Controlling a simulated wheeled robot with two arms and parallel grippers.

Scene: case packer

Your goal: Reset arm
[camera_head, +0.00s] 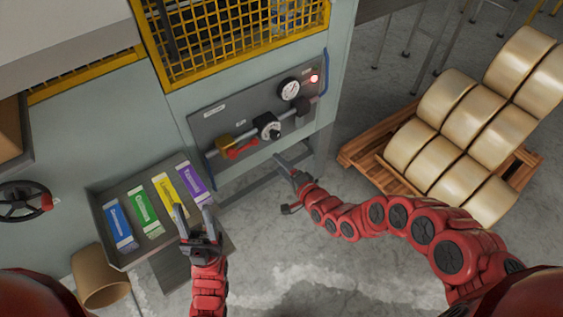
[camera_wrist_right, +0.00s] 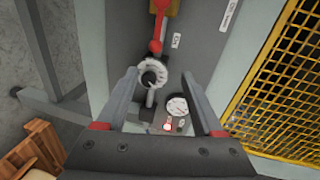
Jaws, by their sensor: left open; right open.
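My left gripper (camera_head: 196,222) is open and empty, at the front right of the grey tray, in front of the yellow and purple packs. My right gripper (camera_head: 283,182) is in front of the machine, below its control panel (camera_head: 205,122). In the right wrist view the right gripper (camera_wrist_right: 168,85) has its fingers spread with nothing between them. Beyond them are a round dial (camera_wrist_right: 152,74), a gauge (camera_wrist_right: 177,106), a lit red lamp (camera_wrist_right: 167,126) and a red handle (camera_wrist_right: 156,46). Both grippers are apart from the panel.
The tray (camera_head: 95,208) holds blue, green, yellow and purple packs. A brown bin (camera_head: 98,280) stands below it. A black handwheel (camera_head: 22,202) is at left. Cream rolls (camera_head: 449,97) sit on a wooden pallet (camera_head: 357,153) at right. Yellow mesh (camera_head: 215,40) guards the machine.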

